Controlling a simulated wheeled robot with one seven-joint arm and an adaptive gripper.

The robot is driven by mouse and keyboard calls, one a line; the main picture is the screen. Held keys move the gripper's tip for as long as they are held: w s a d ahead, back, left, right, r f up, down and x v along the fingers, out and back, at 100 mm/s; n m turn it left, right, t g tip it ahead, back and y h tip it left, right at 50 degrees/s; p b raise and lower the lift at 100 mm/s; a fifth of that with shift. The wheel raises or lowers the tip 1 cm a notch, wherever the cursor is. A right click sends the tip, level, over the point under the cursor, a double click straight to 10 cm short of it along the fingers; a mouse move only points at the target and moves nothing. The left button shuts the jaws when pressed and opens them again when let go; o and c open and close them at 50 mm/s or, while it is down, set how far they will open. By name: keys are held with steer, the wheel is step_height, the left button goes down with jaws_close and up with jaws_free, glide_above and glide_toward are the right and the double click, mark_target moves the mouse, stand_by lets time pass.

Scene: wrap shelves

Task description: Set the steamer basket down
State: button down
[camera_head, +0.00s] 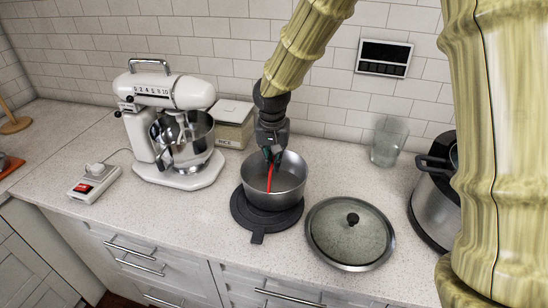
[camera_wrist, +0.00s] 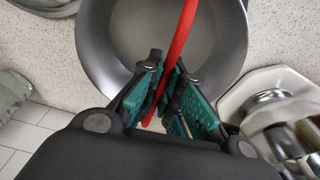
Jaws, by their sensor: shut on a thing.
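A round grey metal vessel (camera_head: 288,192), which I take for the steamer basket, is on or just above a black round base (camera_head: 262,222); I cannot tell whether they touch. A thin red handle (camera_head: 270,178) runs down from my gripper (camera_head: 272,156) into the vessel's opening. In the wrist view the red handle (camera_wrist: 181,35) passes between the green finger pads of my gripper (camera_wrist: 165,85), with the grey vessel (camera_wrist: 105,50) behind. The handle's lower end is hard to make out.
A glass lid (camera_head: 350,234) lies to the right of the base. A white stand mixer (camera_head: 170,130) and a white box (camera_head: 234,124) stand left. A clear glass (camera_head: 388,142) and a steel cooker (camera_head: 434,200) stand right.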

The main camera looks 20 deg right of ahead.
steer(key=c, duration=2.1)
jaws_free()
steer(key=shift+f, duration=0.1)
steer(key=o, duration=0.5)
steer(key=r, duration=0.4)
steer(key=s+r+b, duration=0.1)
steer(key=r, duration=0.3)
steer(key=r+b, duration=0.1)
steer(key=r, duration=0.3)
steer(key=shift+s+a, duration=0.3)
steer(key=shift+a, duration=0.1)
